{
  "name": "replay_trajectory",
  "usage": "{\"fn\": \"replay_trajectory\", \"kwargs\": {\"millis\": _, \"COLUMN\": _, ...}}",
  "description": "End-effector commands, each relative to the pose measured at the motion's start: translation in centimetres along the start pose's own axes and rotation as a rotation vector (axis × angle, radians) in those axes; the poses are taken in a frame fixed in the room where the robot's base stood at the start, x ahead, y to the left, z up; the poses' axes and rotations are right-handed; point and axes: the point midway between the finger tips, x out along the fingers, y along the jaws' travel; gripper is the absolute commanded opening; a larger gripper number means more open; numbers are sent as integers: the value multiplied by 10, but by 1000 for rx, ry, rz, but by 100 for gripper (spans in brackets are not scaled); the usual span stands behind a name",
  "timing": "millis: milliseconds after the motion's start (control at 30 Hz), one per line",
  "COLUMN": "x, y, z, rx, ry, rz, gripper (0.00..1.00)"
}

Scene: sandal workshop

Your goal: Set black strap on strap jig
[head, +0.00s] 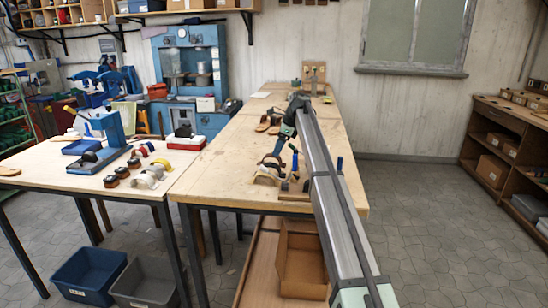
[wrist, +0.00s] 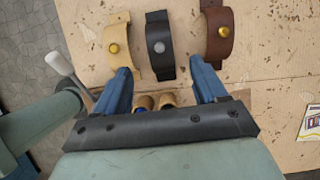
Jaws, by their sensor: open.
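The black strap (wrist: 158,45) is a curved band with a silver stud, lying on the wooden bench (wrist: 262,62) in the wrist view. A tan strap (wrist: 113,46) with a brass stud lies to its left, and a brown strap (wrist: 218,35) with a brass stud to its right. My gripper (wrist: 161,68) is open and empty, its blue fingers spread on either side of the black strap's near end. I cannot tell its height above the bench. In the head view my arm hides part of this area, and I cannot make out the strap jig with certainty.
A pale handle (wrist: 62,66) stands at the left. In the head view, sandals (head: 268,123) lie farther back on the bench. A side table (head: 60,165) at left holds a blue press (head: 113,135) and brushes. The bench middle is largely clear.

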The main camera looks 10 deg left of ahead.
Motion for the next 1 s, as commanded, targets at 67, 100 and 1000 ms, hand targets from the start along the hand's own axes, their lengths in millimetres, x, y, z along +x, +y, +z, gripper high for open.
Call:
{"fn": "replay_trajectory", "kwargs": {"millis": 67, "x": -11, "y": 0, "z": 0, "rx": 0, "ry": 0, "rz": 0, "gripper": 71}}
{"fn": "replay_trajectory", "kwargs": {"millis": 100, "x": -15, "y": 0, "z": 0, "rx": 0, "ry": 0, "rz": 0, "gripper": 71}}
{"fn": "replay_trajectory", "kwargs": {"millis": 1000, "x": -60, "y": -8, "z": -4, "rx": 3, "ry": 1, "rz": 2, "gripper": 72}}
